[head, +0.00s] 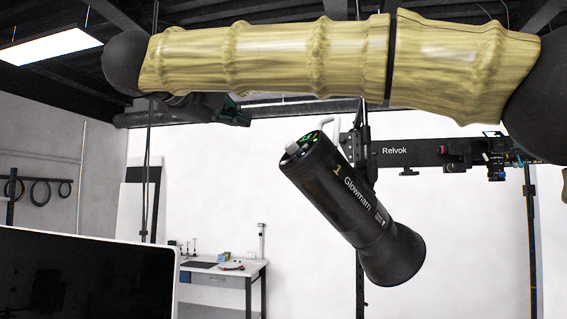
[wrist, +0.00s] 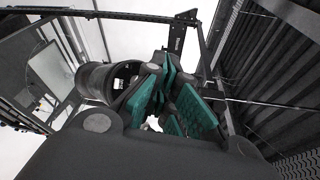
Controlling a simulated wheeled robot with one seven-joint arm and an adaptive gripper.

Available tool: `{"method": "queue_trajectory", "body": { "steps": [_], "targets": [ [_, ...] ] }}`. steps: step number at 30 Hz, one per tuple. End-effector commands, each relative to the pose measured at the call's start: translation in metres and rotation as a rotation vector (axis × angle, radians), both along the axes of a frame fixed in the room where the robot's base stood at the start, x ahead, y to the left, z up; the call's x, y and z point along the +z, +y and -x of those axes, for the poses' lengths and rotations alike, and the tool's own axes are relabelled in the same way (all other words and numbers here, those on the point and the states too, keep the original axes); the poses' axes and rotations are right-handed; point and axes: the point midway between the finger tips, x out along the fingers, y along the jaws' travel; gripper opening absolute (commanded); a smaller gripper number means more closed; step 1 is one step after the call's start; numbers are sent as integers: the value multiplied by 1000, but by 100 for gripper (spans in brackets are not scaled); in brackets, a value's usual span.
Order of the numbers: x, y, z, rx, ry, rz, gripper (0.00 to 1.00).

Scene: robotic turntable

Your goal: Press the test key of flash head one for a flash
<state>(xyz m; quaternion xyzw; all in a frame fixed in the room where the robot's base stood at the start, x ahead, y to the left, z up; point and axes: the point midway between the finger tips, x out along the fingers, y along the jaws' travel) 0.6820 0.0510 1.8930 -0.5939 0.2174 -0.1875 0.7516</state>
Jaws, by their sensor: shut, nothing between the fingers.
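Flash head one (head: 350,205) is a black cylinder marked "1" and "Glowmarn", hanging tilted with its wide front end down to the right. Its rear panel (head: 302,148), at the upper left end, shows small green lights and a pale knob; I cannot make out which part is the test key. My gripper (head: 240,112) is dark with green pads, left of and above the rear panel in the head view, and looks apart from it. In the wrist view the shut, empty fingers (wrist: 165,95) overlap the edge of the flash head (wrist: 105,80); contact cannot be told.
A black boom (head: 410,153) marked "Relvok" runs right from the flash head's mount, carrying small devices. A dark screen (head: 85,275) fills the lower left. A white table (head: 225,272) with small items stands behind. My arm crosses the top of the head view.

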Motion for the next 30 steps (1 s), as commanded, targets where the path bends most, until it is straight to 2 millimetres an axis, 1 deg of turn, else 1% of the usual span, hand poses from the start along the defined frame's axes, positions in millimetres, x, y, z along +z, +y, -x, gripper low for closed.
{"method": "queue_trajectory", "body": {
  "steps": [8,21,30],
  "targets": [
    [-14,-13,-6,-2,1,-1,0],
    [-48,-48,-21,-4,0,0,0],
    [-58,-61,-27,-3,-1,0,0]
  ]
}}
